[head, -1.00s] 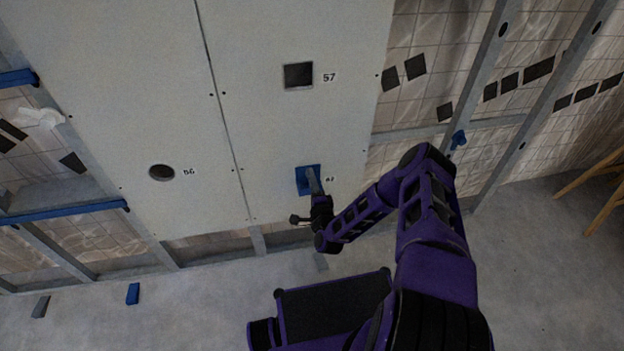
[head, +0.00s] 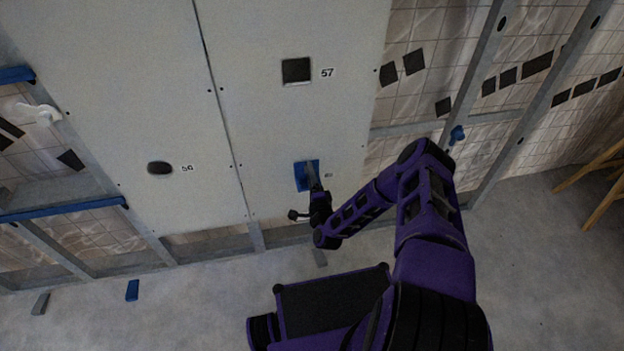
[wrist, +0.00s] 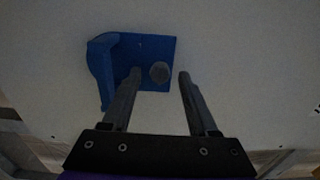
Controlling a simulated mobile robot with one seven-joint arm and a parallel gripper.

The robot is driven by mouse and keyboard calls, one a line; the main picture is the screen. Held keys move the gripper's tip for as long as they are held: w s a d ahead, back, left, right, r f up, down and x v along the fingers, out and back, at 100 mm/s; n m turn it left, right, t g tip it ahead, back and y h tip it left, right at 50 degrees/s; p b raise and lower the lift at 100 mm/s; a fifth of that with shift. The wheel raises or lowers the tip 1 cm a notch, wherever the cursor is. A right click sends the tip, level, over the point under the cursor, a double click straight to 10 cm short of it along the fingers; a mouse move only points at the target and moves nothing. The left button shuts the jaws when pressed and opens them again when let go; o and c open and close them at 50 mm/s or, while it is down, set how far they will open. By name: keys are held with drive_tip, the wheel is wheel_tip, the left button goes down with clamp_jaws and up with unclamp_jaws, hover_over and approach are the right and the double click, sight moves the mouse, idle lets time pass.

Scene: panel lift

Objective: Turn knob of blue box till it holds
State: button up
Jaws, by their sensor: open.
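The blue box (head: 302,177) is fixed low on the pale panel, and my arm partly covers it in the head view. In the wrist view the blue box (wrist: 119,55) shows a plate with a raised part at its left. A round grey knob (wrist: 158,72) sits on the plate's right part. My gripper (wrist: 160,74) is open, with one finger on each side of the knob. A gap shows between the knob and each finger; I cannot tell how deep the fingers reach. In the head view my gripper (head: 312,178) points at the box.
The panel (head: 300,120) has a square hole (head: 296,70) above the box. A panel at the left has a round hole (head: 160,168). Metal studs (head: 475,95) stand at the right. A blue piece (head: 132,290) lies on the floor. Wooden legs (head: 595,180) stand at far right.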

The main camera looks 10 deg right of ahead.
drive_tip(key=s+p, duration=0.1)
drive_tip(key=s, duration=1.6)
drive_tip(key=shift+s+p, duration=0.2)
drive_tip(key=shift+p, duration=0.2)
